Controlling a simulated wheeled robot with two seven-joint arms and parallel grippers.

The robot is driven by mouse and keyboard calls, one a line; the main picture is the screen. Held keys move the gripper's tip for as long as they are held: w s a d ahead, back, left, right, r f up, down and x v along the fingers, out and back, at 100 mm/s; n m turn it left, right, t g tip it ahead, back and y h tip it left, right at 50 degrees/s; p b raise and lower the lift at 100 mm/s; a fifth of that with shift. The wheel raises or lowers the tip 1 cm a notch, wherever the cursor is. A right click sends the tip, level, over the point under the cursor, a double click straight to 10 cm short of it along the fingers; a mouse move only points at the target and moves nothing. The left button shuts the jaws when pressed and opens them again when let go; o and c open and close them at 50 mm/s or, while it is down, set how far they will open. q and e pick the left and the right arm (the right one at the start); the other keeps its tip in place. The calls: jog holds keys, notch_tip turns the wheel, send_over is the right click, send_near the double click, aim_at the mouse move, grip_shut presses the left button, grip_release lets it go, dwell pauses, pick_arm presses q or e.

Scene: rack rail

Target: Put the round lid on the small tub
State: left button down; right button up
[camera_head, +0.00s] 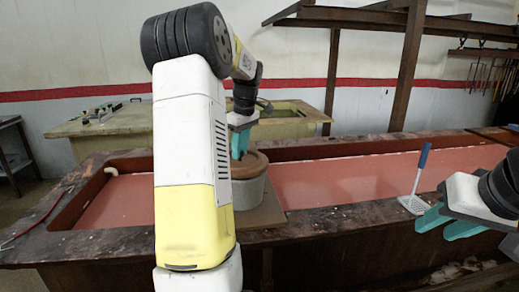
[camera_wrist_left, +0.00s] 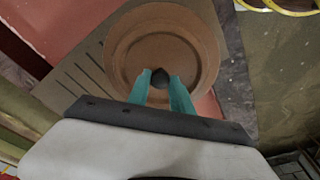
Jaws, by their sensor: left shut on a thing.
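The round lid (camera_head: 256,162) is brown, with a dark knob (camera_wrist_left: 160,77) in its middle. My left gripper (camera_head: 240,148) is shut on the knob from above; its teal fingertips (camera_wrist_left: 160,80) stand on either side of it. The lid is at the top of the small grey tub (camera_head: 250,193), looking about level. I cannot tell whether it is fully seated. My left arm hides the left part of the tub and lid in the head view, and the lid hides the tub's mouth in the left wrist view. My right gripper (camera_head: 447,222) is open and empty at the right.
The tub stands on a flat board (camera_head: 268,214) on the dark-framed bench with a reddish surface (camera_head: 330,182). A blue-handled spatula (camera_head: 419,172) stands upright near the right gripper. The reddish surface between the tub and the spatula is clear. A pale table (camera_head: 130,122) stands behind.

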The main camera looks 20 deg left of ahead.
pick_arm(q)
jog(key=shift+f, duration=0.4)
dwell(0.7)
jog(key=c, duration=0.5)
grip_release()
jog(key=shift+r, duration=3.5)
